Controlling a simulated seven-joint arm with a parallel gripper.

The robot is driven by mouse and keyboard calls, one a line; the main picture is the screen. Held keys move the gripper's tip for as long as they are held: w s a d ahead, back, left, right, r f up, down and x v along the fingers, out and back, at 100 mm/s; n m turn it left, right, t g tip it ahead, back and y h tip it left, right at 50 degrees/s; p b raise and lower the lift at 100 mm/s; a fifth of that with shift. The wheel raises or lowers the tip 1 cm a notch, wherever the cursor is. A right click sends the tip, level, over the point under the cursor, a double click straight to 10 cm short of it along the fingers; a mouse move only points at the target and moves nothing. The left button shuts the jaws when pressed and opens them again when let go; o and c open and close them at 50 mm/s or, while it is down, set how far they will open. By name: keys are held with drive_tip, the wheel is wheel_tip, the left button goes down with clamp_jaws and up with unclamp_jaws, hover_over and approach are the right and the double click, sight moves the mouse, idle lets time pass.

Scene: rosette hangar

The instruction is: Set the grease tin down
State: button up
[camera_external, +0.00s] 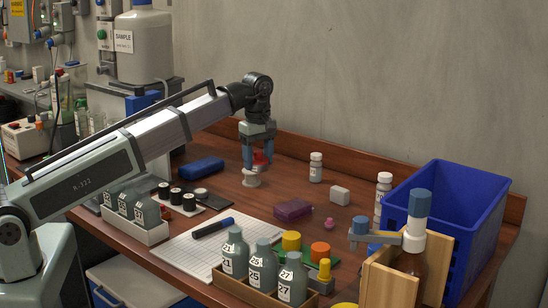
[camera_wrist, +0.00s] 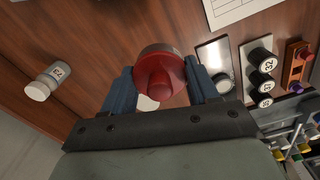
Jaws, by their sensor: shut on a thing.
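My gripper (camera_external: 257,163) points down over the back middle of the wooden table. Its blue fingers are shut on a red round tin (camera_external: 260,157) with a raised knob, the only thing held. In the wrist view the red tin (camera_wrist: 160,75) sits between the two fingers (camera_wrist: 160,85). A small whitish round thing (camera_external: 251,179) stands on the table just below the tin. I cannot tell whether the two touch. In the wrist view the tin hides most of that thing.
A blue case (camera_external: 201,166) and black-capped vials (camera_external: 176,196) lie left. A white bottle (camera_external: 315,168), purple box (camera_external: 293,209) and white block (camera_external: 340,195) stand right. A blue bin (camera_external: 480,215) is far right. Grey bottles (camera_external: 262,268) and a grid sheet (camera_external: 190,252) are in front.

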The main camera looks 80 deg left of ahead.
sight(259, 202)
drive_tip(key=shift+m, duration=0.6)
drive_tip(key=shift+f, duration=5)
drive_tip(key=shift+f, duration=0.15)
drive_tip(key=o, duration=1.1)
wheel_tip(259, 202, up, 12)
drive_tip(key=shift+r, duration=0.15)
